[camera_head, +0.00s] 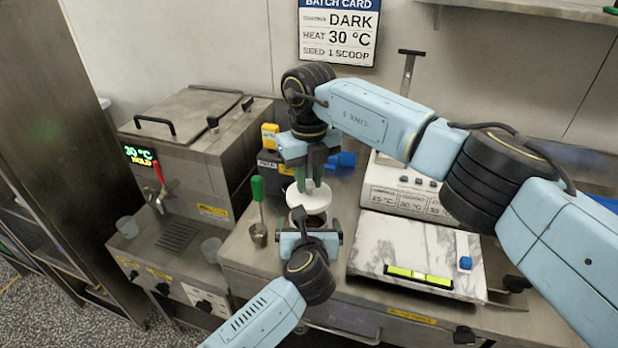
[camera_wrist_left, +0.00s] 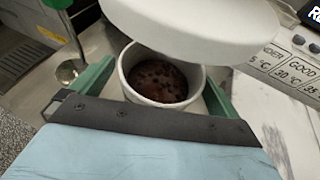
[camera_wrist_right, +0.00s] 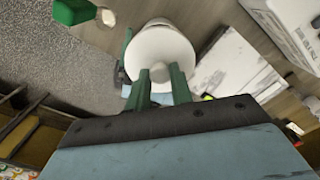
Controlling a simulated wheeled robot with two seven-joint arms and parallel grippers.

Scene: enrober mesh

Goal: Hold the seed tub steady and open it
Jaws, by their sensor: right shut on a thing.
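The seed tub (camera_wrist_left: 132,82) is a white round cup with dark brown bits inside, upright on the counter in the left wrist view. It also shows in the head view (camera_head: 307,210). My left gripper (camera_head: 308,232) has one green finger on each side of the tub, low on the front side. I cannot tell whether both fingers press on its wall. My right gripper (camera_wrist_right: 162,85) is shut on the knob of the white lid (camera_wrist_right: 163,50). The lid (camera_head: 309,198) is off the rim, above the tub and partly covering the view into it.
A green-handled scoop (camera_head: 257,210) stands left of the tub. A marble slab (camera_head: 420,262) with a yellow-green strip and a blue cube lies to the right. A labelled scale-like unit (camera_head: 408,190) is behind it. A steel tempering machine (camera_head: 190,150) stands left.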

